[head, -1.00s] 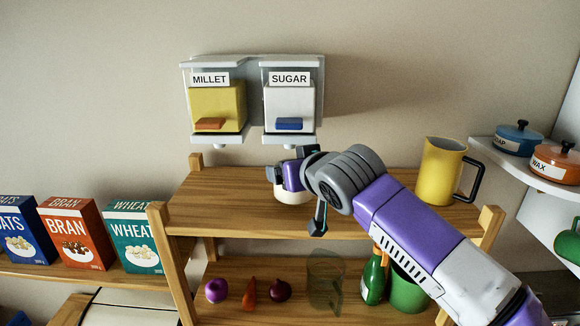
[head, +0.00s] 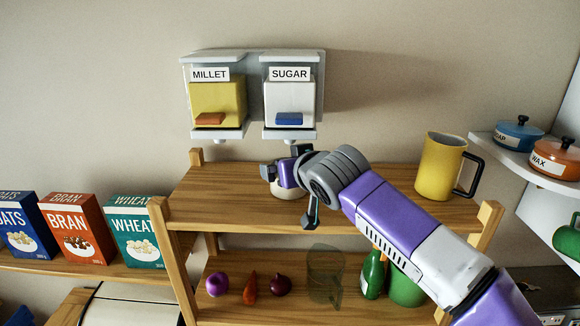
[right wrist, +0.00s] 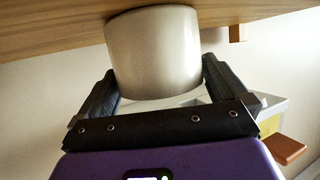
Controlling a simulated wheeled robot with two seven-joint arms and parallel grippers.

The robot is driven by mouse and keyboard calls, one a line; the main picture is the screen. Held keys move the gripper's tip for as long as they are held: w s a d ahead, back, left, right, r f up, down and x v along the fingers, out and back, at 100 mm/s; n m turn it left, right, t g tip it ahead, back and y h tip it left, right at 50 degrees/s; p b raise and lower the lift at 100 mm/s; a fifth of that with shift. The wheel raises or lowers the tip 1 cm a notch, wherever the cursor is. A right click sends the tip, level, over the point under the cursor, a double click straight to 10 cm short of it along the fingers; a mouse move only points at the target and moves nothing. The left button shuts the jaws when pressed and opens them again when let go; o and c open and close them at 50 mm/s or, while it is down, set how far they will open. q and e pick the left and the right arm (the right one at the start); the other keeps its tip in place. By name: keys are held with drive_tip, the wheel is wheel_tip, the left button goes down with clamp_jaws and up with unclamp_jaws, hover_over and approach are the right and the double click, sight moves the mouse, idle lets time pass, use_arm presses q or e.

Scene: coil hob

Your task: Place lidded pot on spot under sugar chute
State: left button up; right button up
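A cream, round-sided pot (head: 288,191) is at the upper wooden shelf, below and near the sugar dispenser (head: 290,100). My right gripper (head: 284,178) covers much of it. In the right wrist view the pot (right wrist: 153,50) sits between the two dark fingers, which lie against its sides. That view is upside down, and the pot's end meets the wooden shelf board (right wrist: 55,25); I cannot tell whether it rests on it. Its lid is not clearly visible. The sugar chute has a blue front piece (head: 289,119). My left gripper is out of view.
The millet dispenser (head: 217,103) hangs left of the sugar one. A yellow pitcher (head: 438,167) stands at the shelf's right. Lidded blue (head: 518,137) and orange (head: 556,158) pots sit on a side shelf. The upper shelf's left part (head: 225,200) is clear.

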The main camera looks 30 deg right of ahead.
drive_tip(key=shift+r, duration=0.1)
drive_tip(key=shift+s+r, duration=0.1)
drive_tip(key=shift+r, duration=0.1)
drive_tip(key=b+v, duration=0.1)
drive_tip(key=v, duration=1)
drive_tip(key=shift+s, duration=0.3)
